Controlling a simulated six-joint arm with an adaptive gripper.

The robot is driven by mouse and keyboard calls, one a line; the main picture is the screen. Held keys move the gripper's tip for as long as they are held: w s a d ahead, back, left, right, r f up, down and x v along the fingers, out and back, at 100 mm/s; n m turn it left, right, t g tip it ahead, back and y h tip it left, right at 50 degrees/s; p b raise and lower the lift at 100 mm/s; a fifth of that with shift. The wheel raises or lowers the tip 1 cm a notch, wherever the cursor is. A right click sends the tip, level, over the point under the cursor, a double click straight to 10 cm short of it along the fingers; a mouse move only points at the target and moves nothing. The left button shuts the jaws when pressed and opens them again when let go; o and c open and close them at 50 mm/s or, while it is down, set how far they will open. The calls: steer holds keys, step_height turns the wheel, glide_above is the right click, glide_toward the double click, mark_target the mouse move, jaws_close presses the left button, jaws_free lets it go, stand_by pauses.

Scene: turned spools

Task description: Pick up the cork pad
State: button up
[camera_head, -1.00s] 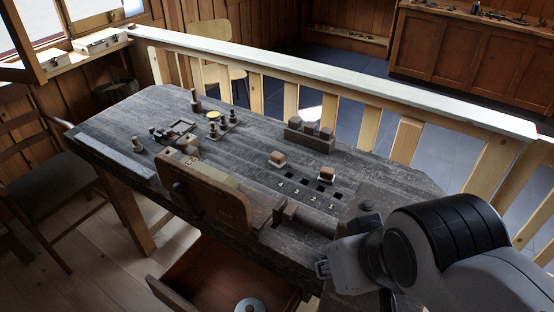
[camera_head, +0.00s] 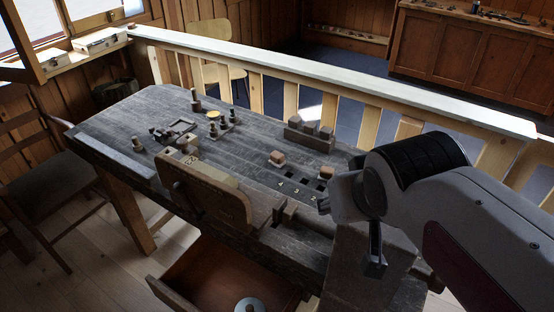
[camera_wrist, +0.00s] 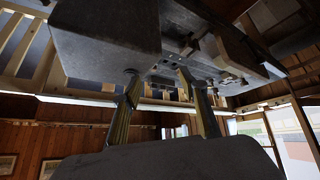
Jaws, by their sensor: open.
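No thing is plainly recognizable as the cork pad. A small yellow-tan disc (camera_head: 213,114) on the far left part of the bench is the most cork-like thing in the head view, but it is too small to be sure. My gripper (camera_wrist: 158,75) is open, its two fingers apart with nothing between them in the wrist view. In the head view it hangs at the bench's near right end, well to the right of the disc. The wrist view looks at the bench from a steep angle and does not clearly show the disc.
The grey wooden bench (camera_head: 120,118) carries several spools and pegs, two brown-topped blocks (camera_head: 277,158), a dark block rack (camera_head: 309,137) and numbered square holes. An upright wooden board (camera_head: 213,200) stands at the front. A drawer (camera_head: 215,280) is open below. A railing (camera_head: 330,79) runs behind.

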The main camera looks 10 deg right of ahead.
steer(key=w+d+r+n+t, duration=0.1)
steer(key=w+d, duration=0.2)
steer(key=w, duration=0.6)
steer(key=w+d+r+t+h, duration=0.1)
steer(key=w+d+t, duration=0.1)
steer(key=w, duration=0.7)
steer(key=w+d+r+n+t, duration=0.1)
steer(key=w+d, duration=0.2)
steer(key=w, duration=0.6)
steer(key=w+f+n+t+y, duration=0.25)
steer(key=w+f, duration=0.45)
steer(key=w, duration=0.5)
steer(key=w+a+f+n+g+y, duration=0.1)
steer(key=w+f+y, duration=0.15)
steer(key=f, duration=0.35)
steer(key=w+a+f+n+y, duration=0.1)
steer(key=w+f+n+y, duration=0.15)
steer(key=f, duration=0.35)
steer(key=g+y, duration=0.2)
steer(key=y, duration=0.1)
glide_toward(280, 153)
steer(key=shift+w+a, duration=0.25)
steer(key=shift+w, duration=0.25)
steer(key=shift+w+a, duration=0.2)
steer(key=shift+w, duration=0.3)
steer(key=shift+s+a+f, duration=0.15)
steer(key=shift+s+f, duration=0.05)
steer(key=shift+f, duration=0.35)
steer(key=shift+x, duration=1.3)
